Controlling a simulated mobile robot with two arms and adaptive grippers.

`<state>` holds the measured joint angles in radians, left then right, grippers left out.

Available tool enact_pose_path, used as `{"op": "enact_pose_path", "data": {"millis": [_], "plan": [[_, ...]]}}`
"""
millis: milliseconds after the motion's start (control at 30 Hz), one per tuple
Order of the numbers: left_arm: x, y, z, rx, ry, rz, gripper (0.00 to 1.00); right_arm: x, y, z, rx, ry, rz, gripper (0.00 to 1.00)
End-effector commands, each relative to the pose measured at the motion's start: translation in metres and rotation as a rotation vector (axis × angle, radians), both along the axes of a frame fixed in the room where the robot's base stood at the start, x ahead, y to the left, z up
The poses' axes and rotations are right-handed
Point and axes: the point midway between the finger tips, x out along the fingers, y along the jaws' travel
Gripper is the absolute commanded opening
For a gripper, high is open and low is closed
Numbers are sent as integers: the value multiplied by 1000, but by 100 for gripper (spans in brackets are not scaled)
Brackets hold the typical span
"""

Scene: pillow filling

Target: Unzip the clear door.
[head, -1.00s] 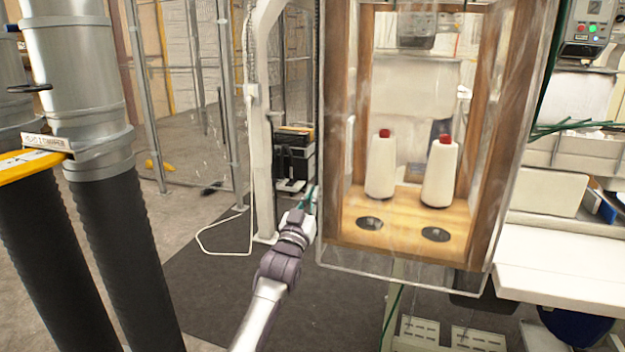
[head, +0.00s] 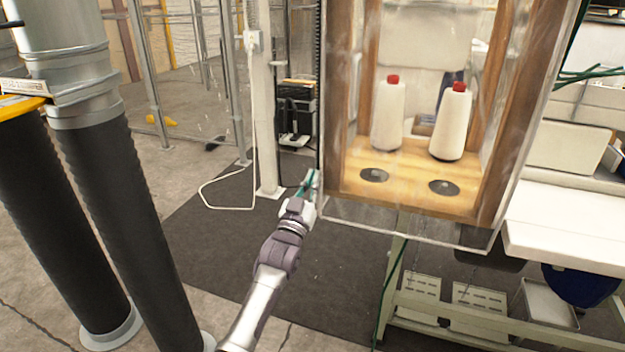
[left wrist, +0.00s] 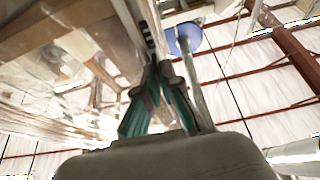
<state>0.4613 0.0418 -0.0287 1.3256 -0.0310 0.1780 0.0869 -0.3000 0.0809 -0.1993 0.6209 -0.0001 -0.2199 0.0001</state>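The clear door (head: 408,222) is a transparent sheet over the front of a wooden cabinet (head: 352,120), and its lower edge hangs below the cabinet floor. My left gripper (head: 310,183) is at the door's left edge, a little above its lower left corner. In the left wrist view, its green fingers (left wrist: 158,72) come together at the tips beside a dark strip (left wrist: 146,38) running up the cabinet's edge. Any zipper pull between the tips is too small or hidden to tell. My right gripper is not in view.
Two white thread cones (head: 388,115) with red tops stand inside the cabinet. A white table (head: 565,225) is at the right. Large black hoses (head: 115,210) stand at the left. The dark floor mat (head: 225,235) around my left arm is clear.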

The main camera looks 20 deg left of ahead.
Motion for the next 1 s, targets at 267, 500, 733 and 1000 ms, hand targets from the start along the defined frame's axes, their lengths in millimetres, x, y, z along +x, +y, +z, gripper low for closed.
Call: {"op": "enact_pose_path", "data": {"millis": [267,500,733,1000], "plan": [[0,0,0,0,0,0,30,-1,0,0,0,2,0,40],[-4,0,-2,0,0,0,30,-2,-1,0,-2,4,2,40],[-39,1,-18,0,3,0,30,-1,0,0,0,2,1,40],[-89,3,-39,-1,4,0,30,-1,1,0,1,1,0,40]]}}
